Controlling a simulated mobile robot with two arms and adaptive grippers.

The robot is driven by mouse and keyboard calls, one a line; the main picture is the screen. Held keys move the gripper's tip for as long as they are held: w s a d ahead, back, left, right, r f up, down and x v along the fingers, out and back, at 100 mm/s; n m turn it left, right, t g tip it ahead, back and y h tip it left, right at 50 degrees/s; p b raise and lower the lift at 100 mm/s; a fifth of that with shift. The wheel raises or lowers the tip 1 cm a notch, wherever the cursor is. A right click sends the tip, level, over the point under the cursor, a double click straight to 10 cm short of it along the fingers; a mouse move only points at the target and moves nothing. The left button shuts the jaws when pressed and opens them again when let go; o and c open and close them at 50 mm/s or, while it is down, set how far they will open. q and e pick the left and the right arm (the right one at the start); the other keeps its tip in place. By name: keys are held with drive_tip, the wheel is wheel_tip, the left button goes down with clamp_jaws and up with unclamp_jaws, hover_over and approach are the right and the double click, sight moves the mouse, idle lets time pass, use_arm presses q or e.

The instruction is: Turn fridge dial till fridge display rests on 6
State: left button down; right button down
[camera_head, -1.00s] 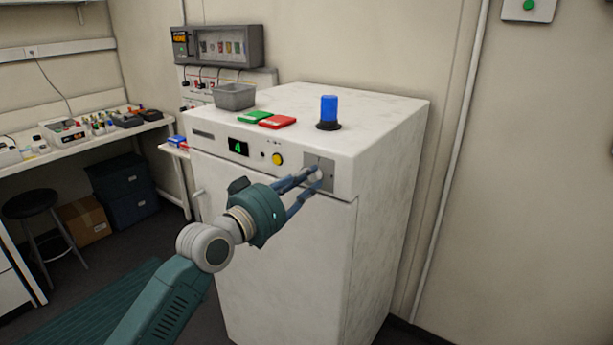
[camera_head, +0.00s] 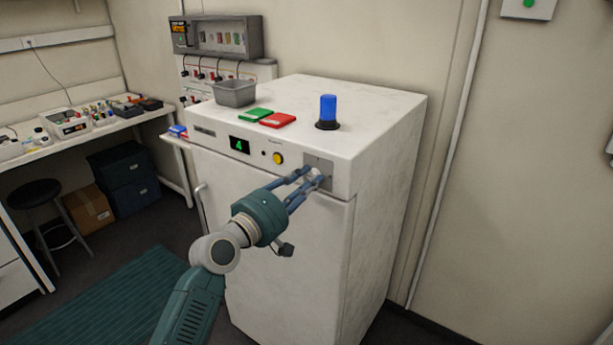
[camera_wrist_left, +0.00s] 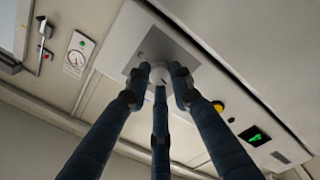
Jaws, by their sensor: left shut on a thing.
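The white fridge (camera_head: 290,260) stands against the wall. Its display (camera_head: 239,145) shows a green 4; it also shows in the left wrist view (camera_wrist_left: 255,135). The fridge dial (camera_head: 315,175) is a pale knob on a grey plate at the right of the front panel, mostly hidden by the fingers. My left gripper (camera_head: 306,178) is shut on the dial. In the left wrist view its three blue fingers close around the pale dial (camera_wrist_left: 157,73). My right gripper is in neither view.
A yellow button (camera_head: 278,158) sits between display and dial. A stool (camera_head: 40,195) and bench (camera_head: 100,132) are at left.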

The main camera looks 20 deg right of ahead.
use_arm(q)
drive_tip(key=shift+w+a+r+n, duration=0.15)
drive_tip(key=shift+r+n, duration=0.2)
drive_tip(key=shift+n, duration=0.35)
drive_tip(key=c, duration=1.7)
unclamp_jaws()
drive_tip(key=shift+c, duration=0.2)
drive_tip(key=shift+o, duration=1.1)
drive_tip(key=shift+f, duration=0.25)
drive_tip(key=v, duration=1.2)
drive_tip(key=shift+f, duration=0.15)
